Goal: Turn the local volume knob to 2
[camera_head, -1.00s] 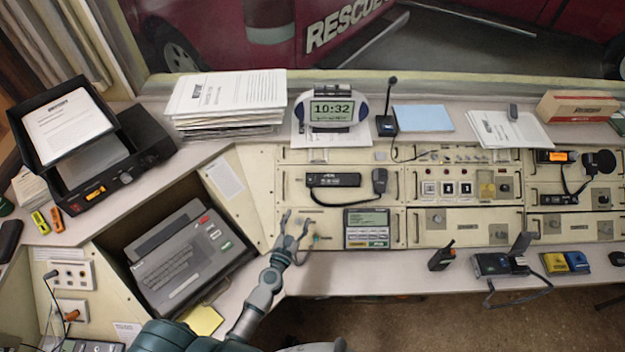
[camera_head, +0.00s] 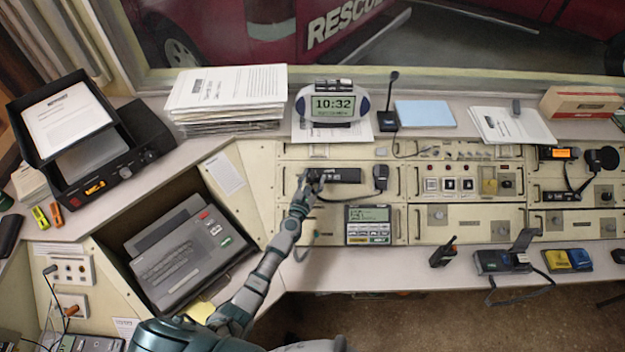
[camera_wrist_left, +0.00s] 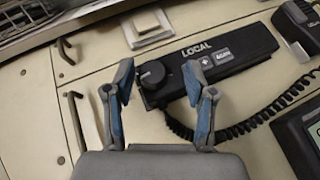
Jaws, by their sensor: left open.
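The local radio unit (camera_head: 338,176) is a black box on the upper left console panel. In the left wrist view it bears the word LOCAL (camera_wrist_left: 195,49) and has a round dark volume knob (camera_wrist_left: 153,73) at its left end. My left gripper (camera_head: 312,178) is at the left end of this unit and hides the knob in the head view. In the left wrist view the left gripper (camera_wrist_left: 158,82) is open, with the knob showing between its two blue-padded fingers. I cannot tell whether the fingers touch it. My right gripper is not in view.
A handheld microphone (camera_head: 380,178) with a coiled cord (camera_wrist_left: 235,128) is right of the unit. A keypad display (camera_head: 368,225) is below it. Panel handles (camera_wrist_left: 66,52) stand out to the left. A clock (camera_head: 333,106) and papers (camera_head: 228,92) are on the shelf above.

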